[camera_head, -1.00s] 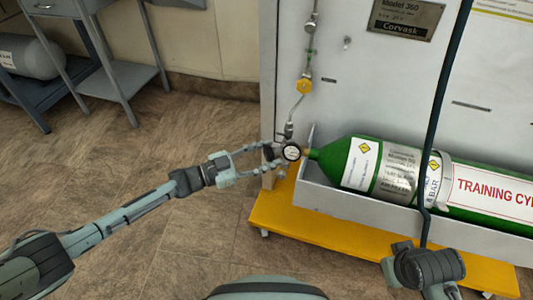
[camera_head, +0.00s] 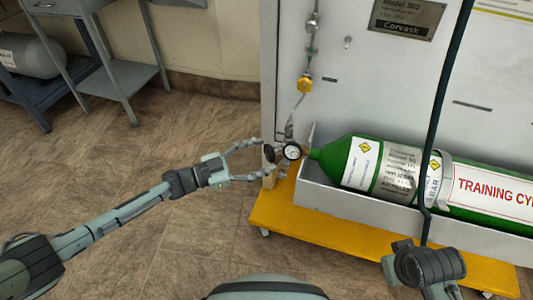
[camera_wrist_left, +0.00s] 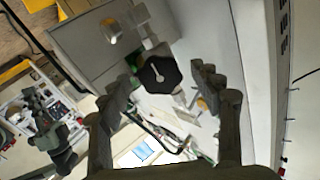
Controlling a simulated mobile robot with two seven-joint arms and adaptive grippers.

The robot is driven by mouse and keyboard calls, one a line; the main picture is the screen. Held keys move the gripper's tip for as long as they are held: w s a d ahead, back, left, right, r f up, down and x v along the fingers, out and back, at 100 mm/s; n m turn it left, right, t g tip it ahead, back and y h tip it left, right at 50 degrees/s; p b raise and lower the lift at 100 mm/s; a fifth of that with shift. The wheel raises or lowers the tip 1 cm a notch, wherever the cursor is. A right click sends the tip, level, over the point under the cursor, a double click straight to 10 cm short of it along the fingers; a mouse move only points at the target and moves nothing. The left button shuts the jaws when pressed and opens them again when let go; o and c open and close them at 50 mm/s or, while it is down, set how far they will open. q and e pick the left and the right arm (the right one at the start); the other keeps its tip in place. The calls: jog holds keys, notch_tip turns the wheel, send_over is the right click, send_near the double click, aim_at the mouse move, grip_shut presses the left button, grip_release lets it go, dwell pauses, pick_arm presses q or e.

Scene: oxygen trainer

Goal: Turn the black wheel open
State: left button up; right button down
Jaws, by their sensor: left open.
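The black wheel (camera_head: 269,153) sits at the left end of the valve assembly, just left of the white-faced gauge (camera_head: 292,151) at the green cylinder's neck. In the left wrist view the wheel (camera_wrist_left: 160,74) is a dark, many-sided knob with a pale pointer-like mark. My left gripper (camera_head: 268,159) is open, with one finger on each side of the wheel. The wrist view shows gaps between the wheel and both fingers of the left gripper (camera_wrist_left: 161,77). Part of my right arm shows at lower right; I cannot make out its gripper.
The green training cylinder (camera_head: 335,161) lies in a grey tray on a yellow base (camera_head: 330,232). A thin pipe with a yellow fitting (camera_head: 304,85) rises above the valve. A dark vertical bar crosses the cylinder. Brown floor (camera_head: 190,120) lies clear left of the base.

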pick_arm(q)
jog(key=v, duration=1)
jog(key=s+a+f+n+t+y+p, duration=0.2)
jog(key=a+f+n+t+y, duration=0.35)
jog(key=n+y, duration=0.7)
jog(key=s+a+f+g+y, duration=0.1)
jog(key=s+a+g, duration=0.2)
jog(key=s, duration=0.4)
jog(key=s+a+f+n+g+y, duration=0.1)
jog(key=s+a+f+g+y, duration=0.1)
jog(key=s, duration=0.5)
jog(key=s+a+f+n+g+y, duration=0.1)
jog(key=s+a+f+g+y, duration=0.1)
jog(key=s+a+g, duration=0.3)
jog(key=shift+s+p, duration=0.3)
jog(key=shift+s, duration=0.7)
pick_arm(e)
notch_tip(320, 180, down, 6)
jog(key=shift+w+g, duration=0.3)
jog(key=shift+w, duration=0.1)
jog(key=c, duration=2.2)
grip_release()
jog(key=shift+a, duration=0.1)
